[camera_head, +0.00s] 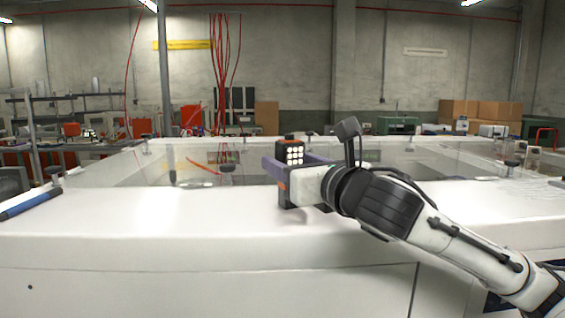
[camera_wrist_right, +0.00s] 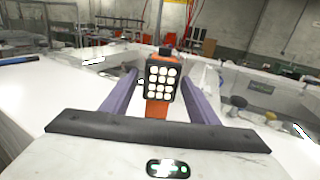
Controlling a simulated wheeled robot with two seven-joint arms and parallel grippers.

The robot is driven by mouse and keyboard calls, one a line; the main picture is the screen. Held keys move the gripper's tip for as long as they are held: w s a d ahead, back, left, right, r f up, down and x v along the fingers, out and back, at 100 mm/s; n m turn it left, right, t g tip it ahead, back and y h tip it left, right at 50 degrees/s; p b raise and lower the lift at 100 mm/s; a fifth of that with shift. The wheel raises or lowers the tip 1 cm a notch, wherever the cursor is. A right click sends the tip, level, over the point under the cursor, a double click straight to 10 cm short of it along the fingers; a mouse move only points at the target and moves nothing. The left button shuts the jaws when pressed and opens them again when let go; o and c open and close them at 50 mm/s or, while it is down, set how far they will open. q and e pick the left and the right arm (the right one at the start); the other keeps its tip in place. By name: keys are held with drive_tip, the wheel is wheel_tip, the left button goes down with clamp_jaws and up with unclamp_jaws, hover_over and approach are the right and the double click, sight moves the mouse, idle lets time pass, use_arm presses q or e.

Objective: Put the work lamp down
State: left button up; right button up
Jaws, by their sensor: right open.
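The work lamp (camera_head: 294,152) is a small dark block with orange parts and a lit panel of several white round lights. It stands upright on the white ledge (camera_head: 130,222), its base seeming to touch the surface. My right gripper (camera_head: 285,163) is open around it. In the right wrist view the lamp (camera_wrist_right: 161,84) stands between the two purple fingers, with a visible space on each side. The gripper body hides part of the lamp's lower end. My left gripper is not in view.
A blue and black handled tool (camera_head: 30,204) lies at the ledge's left end. Behind the ledge is a recessed, glass-like area with dark knobs (camera_head: 227,168) along its edge.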

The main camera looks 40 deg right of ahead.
drive_tip(key=s, duration=0.2)
drive_tip(key=s+b, duration=0.1)
drive_tip(key=s+a+b, duration=0.1)
drive_tip(key=s, duration=0.1)
drive_tip(key=shift+s+f, duration=0.25)
drive_tip(key=shift+s, duration=0.1)
drive_tip(key=shift+s+r+b, duration=0.1)
drive_tip(key=shift+s+b, duration=0.25)
drive_tip(key=shift+b, duration=0.2)
drive_tip(key=shift+s, duration=0.25)
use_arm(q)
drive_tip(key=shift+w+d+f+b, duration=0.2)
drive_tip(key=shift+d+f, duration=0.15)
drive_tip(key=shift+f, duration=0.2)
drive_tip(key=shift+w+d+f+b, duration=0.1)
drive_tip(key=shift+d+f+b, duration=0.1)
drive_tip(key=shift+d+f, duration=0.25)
use_arm(e)
drive_tip(key=shift+s+a+r, duration=0.1)
drive_tip(key=shift+s, duration=0.25)
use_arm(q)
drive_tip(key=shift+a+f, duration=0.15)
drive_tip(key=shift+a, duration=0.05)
